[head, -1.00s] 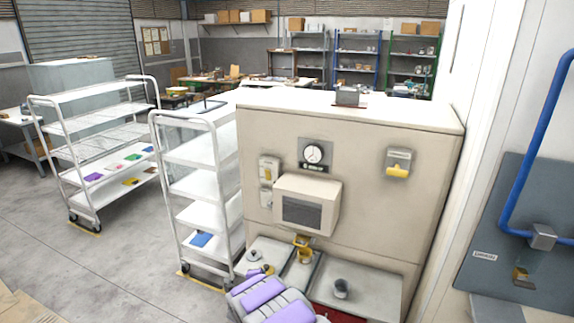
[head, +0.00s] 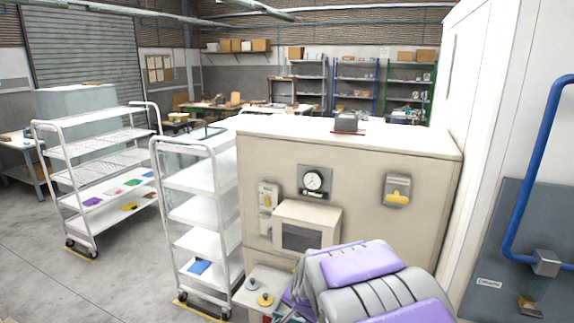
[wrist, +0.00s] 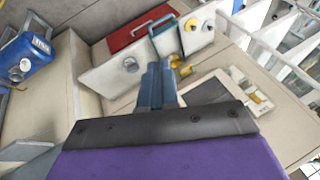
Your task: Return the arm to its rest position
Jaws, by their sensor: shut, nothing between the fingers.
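My gripper (wrist: 158,85) shows in the wrist view as two blue-grey fingers held together, with nothing between them. It points toward the trays in front of the beige cabinet, apart from them as far as I can see. In the head view my grey and purple arm fills the lower right, bent in front of the cabinet (head: 400,230); my fingertips are hidden there. In the wrist view a white tray (wrist: 108,78) holds a small grey cup (wrist: 131,64), and a yellow piece (wrist: 186,69) lies close to the fingers.
A white shelf trolley (head: 190,176) stands left of the cabinet, with another trolley (head: 100,150) farther left. A white wall with a blue pipe (head: 530,170) is close on the right. The floor (head: 60,265) at left is open.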

